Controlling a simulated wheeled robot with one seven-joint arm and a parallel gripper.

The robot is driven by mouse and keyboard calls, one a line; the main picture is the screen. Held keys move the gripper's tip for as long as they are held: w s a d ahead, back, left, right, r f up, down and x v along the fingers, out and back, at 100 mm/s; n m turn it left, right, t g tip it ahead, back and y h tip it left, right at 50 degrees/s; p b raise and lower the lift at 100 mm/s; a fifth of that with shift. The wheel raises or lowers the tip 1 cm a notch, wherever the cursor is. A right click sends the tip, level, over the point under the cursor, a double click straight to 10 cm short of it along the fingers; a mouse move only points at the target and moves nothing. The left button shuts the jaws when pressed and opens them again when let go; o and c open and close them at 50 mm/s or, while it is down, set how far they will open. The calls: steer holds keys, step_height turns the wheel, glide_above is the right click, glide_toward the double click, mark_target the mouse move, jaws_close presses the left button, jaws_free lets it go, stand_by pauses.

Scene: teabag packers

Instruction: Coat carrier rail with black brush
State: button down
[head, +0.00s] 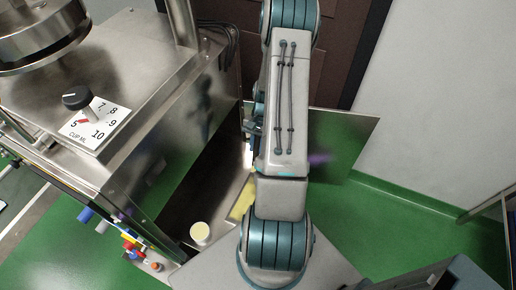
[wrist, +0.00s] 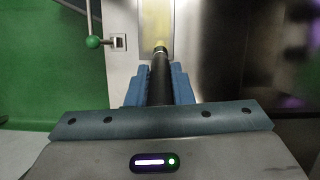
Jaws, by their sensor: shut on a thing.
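My gripper (wrist: 160,85) shows in the wrist view with its two blue fingers shut on the black brush (wrist: 160,75). The brush points away from me, and a pale band shows near its far end. That end is at or very near the lower part of a pale yellowish strip (wrist: 157,20), which looks like the carrier rail. I cannot tell whether it touches. In the head view a yellow strip (head: 242,198) shows beside my arm, partly covered by it. My arm hides the gripper and brush there.
A small cup with cream-coloured content (head: 200,233) stands left of my arm. The steel machine (head: 150,65) with a black dial (head: 76,97) fills the left. Green floor (head: 410,225) is open at right.

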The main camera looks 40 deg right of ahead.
steer(key=s+a+r+g+h, duration=0.15)
steer(key=s+a, duration=0.25)
steer(key=a, duration=0.5)
steer(key=s+a+r+g+h, duration=0.1)
steer(key=s+a+r+h, duration=0.2)
steer(key=a, duration=0.7)
steer(key=shift+n+t+y, duration=0.25)
steer(key=shift+n+y, duration=0.05)
steer(key=shift+y, duration=0.35)
steer(key=b+x, duration=0.2)
steer(key=x, duration=0.1)
steer(key=b+x, duration=0.1)
steer(key=x, duration=0.1)
steer(key=shift+w+d+f+b, duration=0.2)
steer(key=shift+w+f+b, duration=0.05)
steer(key=shift+f+b, duration=0.1)
